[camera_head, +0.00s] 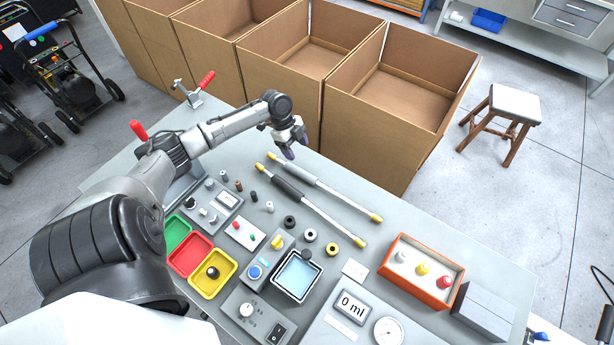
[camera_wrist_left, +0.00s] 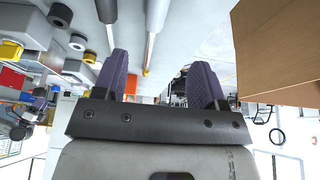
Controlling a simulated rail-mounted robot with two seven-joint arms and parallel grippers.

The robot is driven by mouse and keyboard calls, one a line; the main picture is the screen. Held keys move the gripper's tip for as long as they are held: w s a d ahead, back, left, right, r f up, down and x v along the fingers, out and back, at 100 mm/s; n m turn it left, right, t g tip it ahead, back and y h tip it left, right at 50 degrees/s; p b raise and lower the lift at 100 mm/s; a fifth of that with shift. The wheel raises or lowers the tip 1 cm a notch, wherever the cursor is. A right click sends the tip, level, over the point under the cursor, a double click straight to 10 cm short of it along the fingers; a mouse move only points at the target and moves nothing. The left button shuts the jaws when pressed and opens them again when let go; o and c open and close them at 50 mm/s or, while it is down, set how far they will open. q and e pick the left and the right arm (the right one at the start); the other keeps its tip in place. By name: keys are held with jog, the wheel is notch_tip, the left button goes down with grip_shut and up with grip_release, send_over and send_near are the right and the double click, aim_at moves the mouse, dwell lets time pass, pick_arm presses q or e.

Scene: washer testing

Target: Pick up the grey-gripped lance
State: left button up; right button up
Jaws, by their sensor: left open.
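The grey-gripped lance (camera_head: 318,186) lies on the grey table near its back edge, with yellow ends and a light grey grip. It also shows at the top of the left wrist view (camera_wrist_left: 155,18). A second lance with a dark grip (camera_head: 289,188) lies beside it, roughly parallel, and also shows in the left wrist view (camera_wrist_left: 107,10). My left gripper (camera_head: 296,148), with purple fingers, is open and empty near the back edge, close to the grey-gripped lance's far left end but apart from it. In the left wrist view its fingers (camera_wrist_left: 160,64) are spread. My right gripper does not show.
Large open cardboard boxes (camera_head: 400,75) stand just behind the table. In front of the lances are black and yellow rings (camera_head: 332,249), a square water basin (camera_head: 297,276) and coloured trays (camera_head: 190,256). An orange-framed box (camera_head: 422,270) stands near the lances' right ends.

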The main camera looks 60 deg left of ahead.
pick_arm(q)
send_over(307, 175)
jog(key=a, duration=0.2)
jog(key=f, duration=0.6)
jog(key=shift+s+f+b, duration=0.25)
jog(key=shift+f+b, duration=0.05)
jog(key=shift+s+x, duration=0.2)
jog(key=shift+x, duration=2.45)
jog(key=shift+c, duration=0.4)
grip_shut()
